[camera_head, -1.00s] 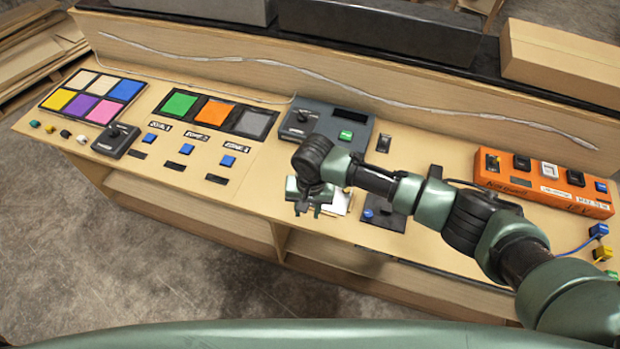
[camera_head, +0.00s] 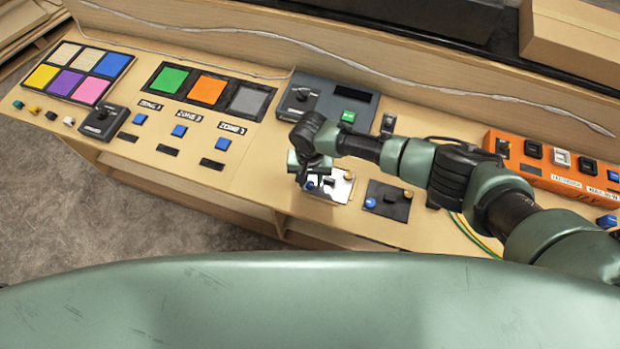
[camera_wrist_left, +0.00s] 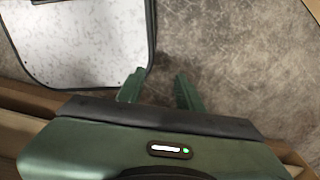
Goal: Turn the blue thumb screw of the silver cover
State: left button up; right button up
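The silver cover (camera_head: 338,190) lies on the console top in the head view, with a dark switch in its middle. Its blue thumb screw (camera_head: 310,184) shows at the left end and a gold screw (camera_head: 348,176) at the right end. My right gripper (camera_head: 303,178) points down at the left end of the silver cover, close beside the blue screw. Its fingertips are partly hidden, so I cannot tell whether they touch the screw or how far apart they are. My left gripper (camera_wrist_left: 160,88) shows in the left wrist view, open and empty above the floor.
A black cover (camera_head: 388,201) with a blue screw and a gold screw lies right of the silver one. A dark grey box (camera_head: 325,103) stands behind my right gripper, and an orange switch box (camera_head: 560,170) at right. Bare wood lies left of the silver cover.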

jog(key=shift+f, duration=0.1)
jog(key=c, duration=0.6)
pick_arm(q)
jog(key=shift+w+d, duration=0.1)
jog(key=shift+w, duration=0.7)
pick_arm(e)
grip_shut()
